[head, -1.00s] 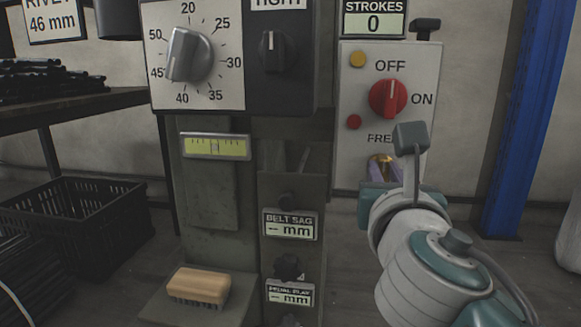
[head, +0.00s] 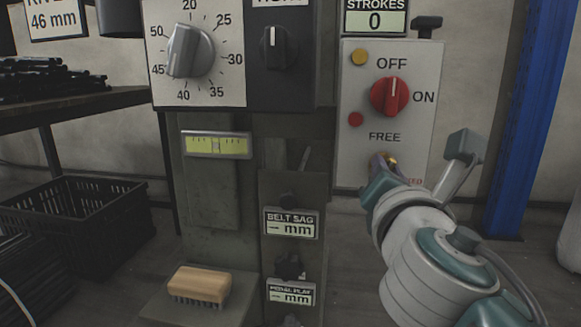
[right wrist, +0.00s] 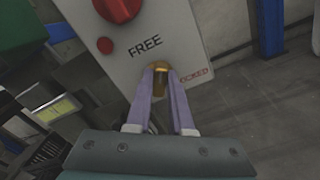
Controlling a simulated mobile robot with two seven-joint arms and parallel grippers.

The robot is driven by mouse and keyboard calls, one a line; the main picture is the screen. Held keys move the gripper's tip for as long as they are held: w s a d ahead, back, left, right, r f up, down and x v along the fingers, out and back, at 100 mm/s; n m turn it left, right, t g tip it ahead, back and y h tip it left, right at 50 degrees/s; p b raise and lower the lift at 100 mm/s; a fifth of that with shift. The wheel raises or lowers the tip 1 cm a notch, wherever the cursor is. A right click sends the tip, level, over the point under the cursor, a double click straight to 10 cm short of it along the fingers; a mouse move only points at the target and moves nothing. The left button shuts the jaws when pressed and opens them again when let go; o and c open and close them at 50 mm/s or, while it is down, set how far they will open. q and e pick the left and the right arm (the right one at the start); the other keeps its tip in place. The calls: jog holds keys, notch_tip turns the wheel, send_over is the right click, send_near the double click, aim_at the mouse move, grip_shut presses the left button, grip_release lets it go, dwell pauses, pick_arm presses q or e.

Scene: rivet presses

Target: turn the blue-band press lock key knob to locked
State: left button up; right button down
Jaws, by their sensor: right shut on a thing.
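The lock key knob (head: 391,159) is a small brass piece low on the pale control panel (head: 354,165), under the word FREE. In the right wrist view the brass knob (right wrist: 160,67) shows between the purple fingertips. My right gripper (head: 382,161) is shut on it, with a finger on each side (right wrist: 161,71). The fingers hide most of the knob, so I cannot tell its exact angle. A red-lettered label (right wrist: 194,77) sits beside it, partly covered by my wrist in the head view. No blue band shows on this press. My left gripper is out of view.
Above the knob are a red OFF/ON switch (head: 389,96), a red button (head: 355,120) and a yellow button (head: 358,56). A blue post (head: 530,120) stands right of the panel. A brush (head: 199,285) lies on the base ledge; a black crate (head: 80,225) is at left.

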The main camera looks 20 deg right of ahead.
jog(key=shift+f+m+b, duration=0.15)
jog(key=shift+m+b, duration=1.45)
jog(key=shift+m, duration=4.4)
jog(key=c, duration=0.8)
grip_release()
jog(key=shift+s+d, duration=0.1)
